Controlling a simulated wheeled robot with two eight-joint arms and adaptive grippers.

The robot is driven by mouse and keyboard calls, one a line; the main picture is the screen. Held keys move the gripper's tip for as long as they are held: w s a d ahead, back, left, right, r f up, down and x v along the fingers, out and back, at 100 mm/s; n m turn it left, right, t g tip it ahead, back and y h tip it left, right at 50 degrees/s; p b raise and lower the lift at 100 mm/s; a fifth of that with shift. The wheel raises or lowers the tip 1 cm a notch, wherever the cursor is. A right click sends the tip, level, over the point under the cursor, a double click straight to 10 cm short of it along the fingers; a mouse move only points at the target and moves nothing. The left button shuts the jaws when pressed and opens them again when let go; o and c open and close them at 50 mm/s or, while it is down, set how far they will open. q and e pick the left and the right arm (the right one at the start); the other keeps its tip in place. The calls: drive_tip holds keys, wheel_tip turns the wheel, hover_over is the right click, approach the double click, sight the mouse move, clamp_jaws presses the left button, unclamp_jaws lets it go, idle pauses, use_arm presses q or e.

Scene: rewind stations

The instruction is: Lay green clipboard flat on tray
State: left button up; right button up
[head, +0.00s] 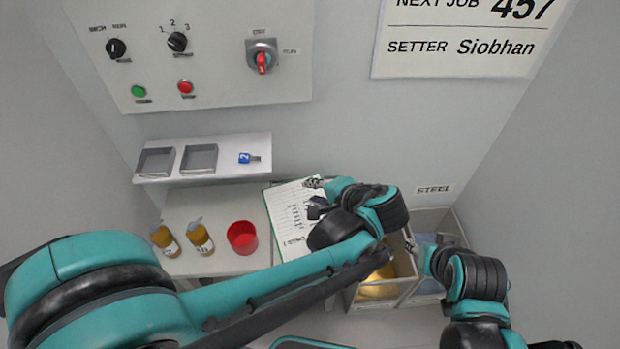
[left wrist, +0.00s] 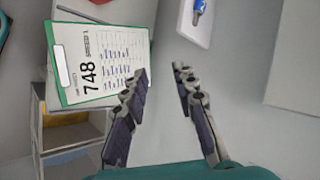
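The green clipboard (head: 285,222) with a white written sheet lies on the right part of a light grey surface (head: 205,203). In the left wrist view the clipboard (left wrist: 100,62) is left of my fingers, sheet facing the camera, reading 748. My left gripper (head: 313,196) is over the clipboard's right side in the head view. In the left wrist view its fingers (left wrist: 160,82) are apart with nothing between them. I cannot tell which surface is the tray. My right gripper (head: 418,250) is by the bins at right; its fingers are too small to read.
A shelf (head: 225,170) at the back holds two shallow grey boxes and a blue-tagged item (head: 248,158). Two amber bottles (head: 200,238) and a red cup (head: 242,237) stand left of the clipboard. Bins (head: 405,270) at right hold a yellow thing (head: 380,283) and blue-grey material.

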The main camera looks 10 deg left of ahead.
use_arm(q)
drive_tip(key=s+a+f+n+h+b, duration=0.7)
drive_tip(key=s+a+f+n, duration=0.1)
drive_tip(key=s+a, duration=0.1)
drive_tip(key=shift+s+a+t+h, duration=0.3)
drive_tip(key=shift+s+a, duration=0.05)
drive_tip(key=shift+s, duration=0.05)
use_arm(e)
wheel_tip(320, 180, down, 8)
drive_tip(key=shift+r, duration=0.2)
use_arm(q)
drive_tip(key=shift+f, duration=0.1)
idle(1.4)
use_arm(e)
drive_tip(key=shift+c, duration=0.5)
use_arm(q)
drive_tip(key=shift+d, duration=0.1)
use_arm(e)
drive_tip(key=shift+d, duration=0.1)
drive_tip(key=shift+c, duration=0.2)
